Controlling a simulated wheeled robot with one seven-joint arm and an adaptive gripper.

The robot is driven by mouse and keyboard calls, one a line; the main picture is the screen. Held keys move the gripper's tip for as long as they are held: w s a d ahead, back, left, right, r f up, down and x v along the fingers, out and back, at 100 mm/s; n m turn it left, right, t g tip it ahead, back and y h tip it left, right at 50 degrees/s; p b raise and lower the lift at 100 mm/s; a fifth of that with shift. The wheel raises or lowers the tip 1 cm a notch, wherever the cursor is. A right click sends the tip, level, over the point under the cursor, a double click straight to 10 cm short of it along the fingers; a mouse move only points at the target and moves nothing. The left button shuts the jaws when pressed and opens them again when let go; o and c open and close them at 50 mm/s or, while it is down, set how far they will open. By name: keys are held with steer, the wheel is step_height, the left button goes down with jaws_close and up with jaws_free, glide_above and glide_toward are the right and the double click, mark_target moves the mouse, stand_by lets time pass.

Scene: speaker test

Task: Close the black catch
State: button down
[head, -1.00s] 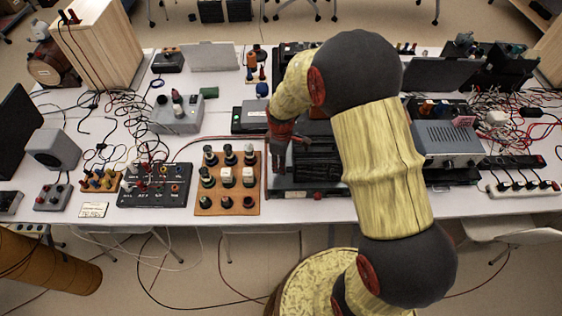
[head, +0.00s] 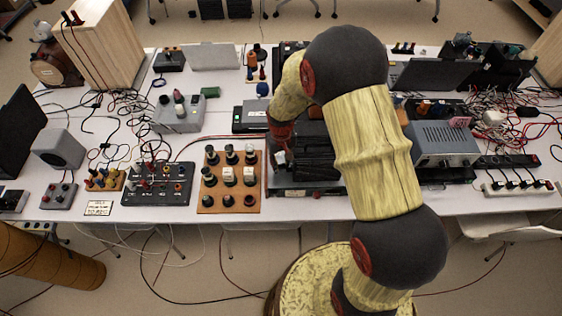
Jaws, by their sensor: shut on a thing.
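My gripper (head: 281,161) is at the left end of a ribbed black unit (head: 313,160) near the middle of the table. Its fingers are small in the view and closed at the unit's edge. The black catch cannot be told apart from the dark unit at this size, and the gripper covers the spot where the fingers meet it. My arm hides the right side of the unit.
A wooden board (head: 208,202) with several knobs lies just left of my gripper. A grey power unit (head: 445,143) stands right of my arm. A white power strip (head: 518,188) and tangled cables lie farther right. The table's front edge (head: 240,221) is close.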

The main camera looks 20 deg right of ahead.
steer(key=shift+m+p, duration=0.3)
steer(key=shift+m, duration=1.5)
steer(key=c, duration=1.6)
jaws_free()
steer(key=shift+o, duration=0.6)
